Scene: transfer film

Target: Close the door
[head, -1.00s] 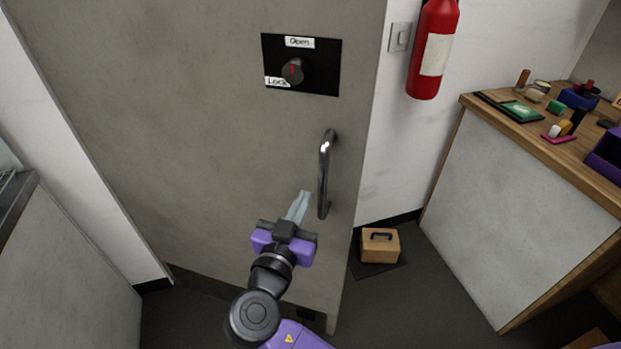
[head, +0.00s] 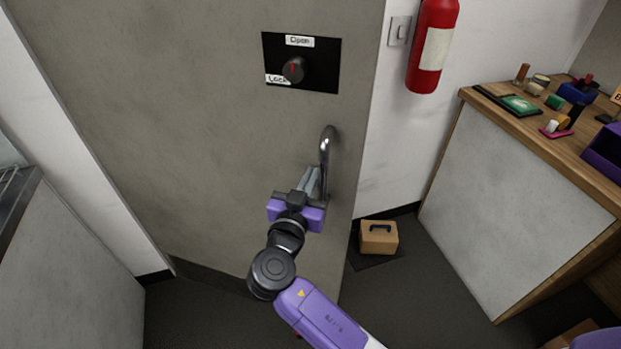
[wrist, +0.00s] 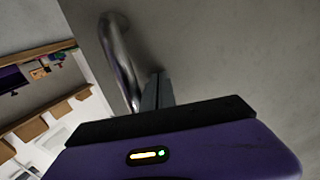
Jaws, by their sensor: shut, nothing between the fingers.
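The grey door (head: 200,120) fills the left and middle of the head view. It looks ajar, with its right edge standing out from the white wall. A curved metal handle (head: 325,160) is fixed upright near that edge, and it also shows in the wrist view (wrist: 122,62). A black lock plate with a knob (head: 293,70) and labels "Open" and "Lock" sits above it. My gripper (head: 312,172) is shut and empty, its fingers just left of the handle and close to the door face. I cannot tell whether the fingertips touch the door or the handle.
A red fire extinguisher (head: 432,45) and a light switch (head: 399,31) are on the wall at right. A cardboard box (head: 379,238) sits on the floor beyond the door edge. A wood-topped counter (head: 480,120) with several small items stands right; a grey cabinet (head: 70,260) stands left.

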